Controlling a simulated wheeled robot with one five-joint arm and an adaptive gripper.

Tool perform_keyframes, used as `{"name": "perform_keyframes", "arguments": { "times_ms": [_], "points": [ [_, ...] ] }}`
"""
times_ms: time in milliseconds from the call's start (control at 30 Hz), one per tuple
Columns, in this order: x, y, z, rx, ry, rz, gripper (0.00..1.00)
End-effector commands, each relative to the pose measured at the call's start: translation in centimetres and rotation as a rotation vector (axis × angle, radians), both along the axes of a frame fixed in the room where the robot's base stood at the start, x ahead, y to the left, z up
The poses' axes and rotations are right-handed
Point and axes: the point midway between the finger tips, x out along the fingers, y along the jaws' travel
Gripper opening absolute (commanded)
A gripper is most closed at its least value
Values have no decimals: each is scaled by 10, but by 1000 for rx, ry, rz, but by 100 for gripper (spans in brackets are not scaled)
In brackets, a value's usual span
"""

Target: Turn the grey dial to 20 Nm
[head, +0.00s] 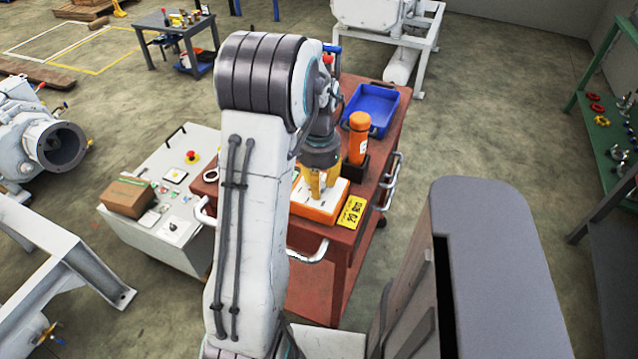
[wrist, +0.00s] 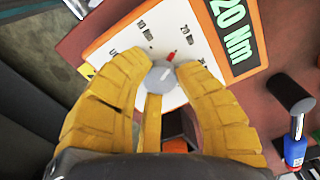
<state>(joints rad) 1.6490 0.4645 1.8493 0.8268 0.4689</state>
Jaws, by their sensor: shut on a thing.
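The grey dial (wrist: 160,78) sits on the white face of an orange-edged box (wrist: 120,22). A dark panel (wrist: 233,30) beside the face reads 20 Nm in green. In the head view my gripper (head: 320,184) reaches down onto the orange box (head: 316,212); the dial is hidden there.
The box stands on a red cart (head: 318,275) with an orange bottle (head: 359,138) in a dark holder, a blue tray (head: 370,108) and a yellow tag (head: 352,212). A light cabinet (head: 165,225) stands left.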

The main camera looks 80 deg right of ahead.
Motion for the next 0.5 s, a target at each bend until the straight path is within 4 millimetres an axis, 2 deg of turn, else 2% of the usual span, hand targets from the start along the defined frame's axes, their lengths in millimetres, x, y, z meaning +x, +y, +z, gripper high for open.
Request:
{"name": "perform_keyframes", "arguments": {
  "times_ms": [500],
  "points": [
    [0, 3, -3, 12, 0, -47, 0]
  ]
}}
